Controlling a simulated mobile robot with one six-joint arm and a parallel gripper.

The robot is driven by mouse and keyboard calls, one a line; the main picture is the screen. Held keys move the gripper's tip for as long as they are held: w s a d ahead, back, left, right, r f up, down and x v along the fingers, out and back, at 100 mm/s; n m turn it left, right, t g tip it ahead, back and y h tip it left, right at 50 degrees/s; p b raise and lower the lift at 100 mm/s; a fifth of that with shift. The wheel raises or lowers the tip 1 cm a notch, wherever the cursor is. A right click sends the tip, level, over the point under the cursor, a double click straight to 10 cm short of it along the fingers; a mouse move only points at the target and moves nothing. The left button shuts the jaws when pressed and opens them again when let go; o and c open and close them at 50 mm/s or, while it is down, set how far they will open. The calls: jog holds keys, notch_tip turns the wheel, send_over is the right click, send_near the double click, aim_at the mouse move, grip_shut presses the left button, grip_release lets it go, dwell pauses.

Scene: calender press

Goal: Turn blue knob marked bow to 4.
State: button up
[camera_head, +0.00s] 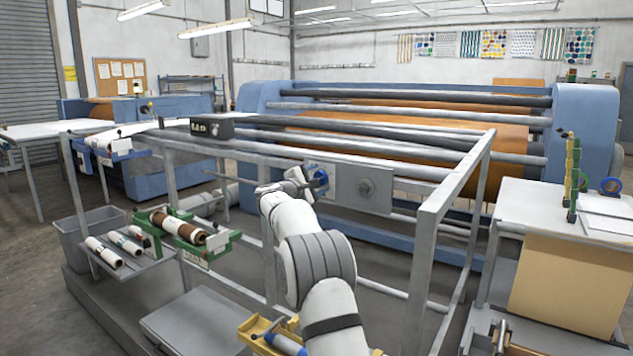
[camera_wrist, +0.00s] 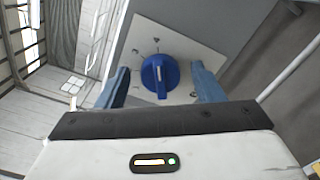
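The blue knob (camera_wrist: 160,75) sits on a pale square dial plate (camera_wrist: 178,48) with small dark marks around it. Its raised grip bar has a white pointer line and runs nearly up and down in the wrist view. The marks are too small to read surely. My gripper (camera_wrist: 160,84) has its two blue fingers apart, one on each side of the knob, with a gap visible on both sides. In the head view my gripper (camera_head: 318,180) is at the left end of the grey panel, and the knob cannot be made out behind it.
A metal frame rail (camera_head: 440,200) stands right of my arm. A green cradle with a roll (camera_head: 183,232) is at the left. The blue calender (camera_head: 580,115) stands behind.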

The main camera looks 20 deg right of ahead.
jog(key=b+v, duration=0.1)
jog(key=v, duration=0.6)
jog(key=shift+s+a, duration=0.25)
jog(key=shift+a, duration=0.1)
jog(key=shift+s+r, duration=0.1)
jog(key=s+m+g+y+p, duration=0.5)
jog(key=s+p, duration=0.1)
jog(key=s, duration=1.4)
jog(key=s+a+f+m+g+y+p, duration=0.1)
jog(key=s+a+f+m+y+p, duration=0.1)
jog(key=s, duration=0.7)
jog(key=s+a+f+m+g+y+p, duration=0.1)
jog(key=s+a+f+m+y+p, duration=0.1)
jog(key=s+a, duration=0.4)
jog(key=s+a+f+m+y+p, duration=0.2)
jog(key=s+a+y, duration=0.3)
jog(key=s, duration=0.9)
jog(key=shift+s+f+m+g+y, duration=0.2)
jog(key=shift+f+m+g+y, duration=0.15)
jog(key=shift+f+m, duration=0.45)
jog(key=shift+s+a+f, duration=0.2)
jog(key=shift+s+a, duration=0.1)
jog(key=shift+a, duration=0.05)
